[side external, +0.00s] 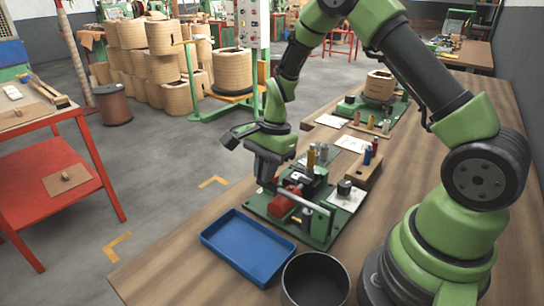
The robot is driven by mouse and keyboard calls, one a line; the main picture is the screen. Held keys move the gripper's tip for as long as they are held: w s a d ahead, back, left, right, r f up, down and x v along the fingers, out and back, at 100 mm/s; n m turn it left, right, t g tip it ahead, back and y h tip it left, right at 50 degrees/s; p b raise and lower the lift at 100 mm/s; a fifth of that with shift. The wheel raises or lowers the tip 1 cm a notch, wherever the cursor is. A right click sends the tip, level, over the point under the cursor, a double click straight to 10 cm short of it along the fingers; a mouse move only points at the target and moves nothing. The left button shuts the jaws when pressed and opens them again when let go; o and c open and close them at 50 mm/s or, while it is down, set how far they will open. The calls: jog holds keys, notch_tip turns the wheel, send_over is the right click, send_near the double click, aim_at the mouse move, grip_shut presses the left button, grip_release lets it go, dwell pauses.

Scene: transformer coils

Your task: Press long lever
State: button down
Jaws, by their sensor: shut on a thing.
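A green fixture plate (316,238) on the wooden bench carries a clamp-like device with a red cylinder (284,204). A long pale grey rod (305,199), which looks like the long lever, slants across the device from upper left to lower right. My gripper (266,182) points down at the device's left rear side, by the rod's upper left end. It is shut on what appears to be that end of the rod; the fingertips are small and partly hidden, so the exact contact is unclear.
A blue tray (249,268) and a black round bin (316,281) stand in front of the fixture. A wooden block with small bottles (365,172) stands to its right. Another green fixture with a coil (380,85) is farther back. The bench's left edge is close to the device.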

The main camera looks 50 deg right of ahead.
jog(key=shift+s+f, duration=0.15)
jog(key=shift+f, duration=0.15)
jog(key=w+v, duration=0.1)
jog(key=v, duration=1.3)
jog(key=shift+w+r, duration=0.2)
jog(key=shift+r, duration=0.15)
jog(key=s+a+f+n, duration=0.1)
jog(key=n, duration=0.5)
jog(key=s+a+f+n+h, duration=0.1)
jog(key=n, duration=0.5)
jog(key=a+f+n+h, duration=0.1)
jog(key=n, duration=0.4)
jog(key=shift+s+a+n, duration=0.1)
jog(key=shift+s+n, duration=0.3)
jog(key=shift+w+f, duration=0.15)
jog(key=shift+f, duration=1.6)
jog(key=shift+w+f, duration=0.2)
jog(key=shift+f, duration=1.5)
